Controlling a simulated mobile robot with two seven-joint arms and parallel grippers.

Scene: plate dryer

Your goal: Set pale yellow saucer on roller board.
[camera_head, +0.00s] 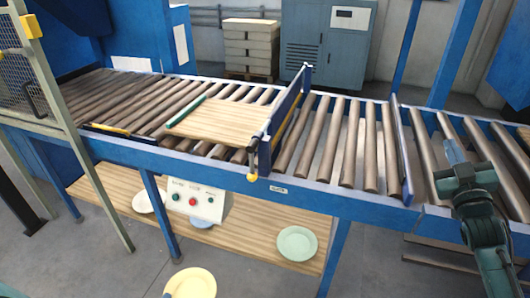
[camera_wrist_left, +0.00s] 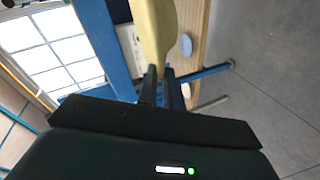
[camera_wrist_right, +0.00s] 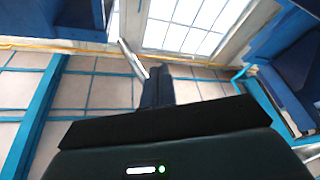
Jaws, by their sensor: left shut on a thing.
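The pale yellow saucer (camera_head: 192,284) shows at the bottom edge of the head view, partly cut off. In the left wrist view the saucer (camera_wrist_left: 152,30) is seen edge-on, and my left gripper (camera_wrist_left: 162,76) is shut on its rim. The left gripper itself does not show clearly in the head view. The roller board (camera_head: 222,122) is a flat wooden board lying on the rollers, with a green strip along its left edge; its top is bare. My right gripper (camera_head: 454,152) is over the right end of the conveyor; its fingers (camera_wrist_right: 158,72) look closed together and empty.
A blue gate (camera_head: 282,115) stands across the rollers right of the board. A control box (camera_head: 195,200) hangs on the front rail.

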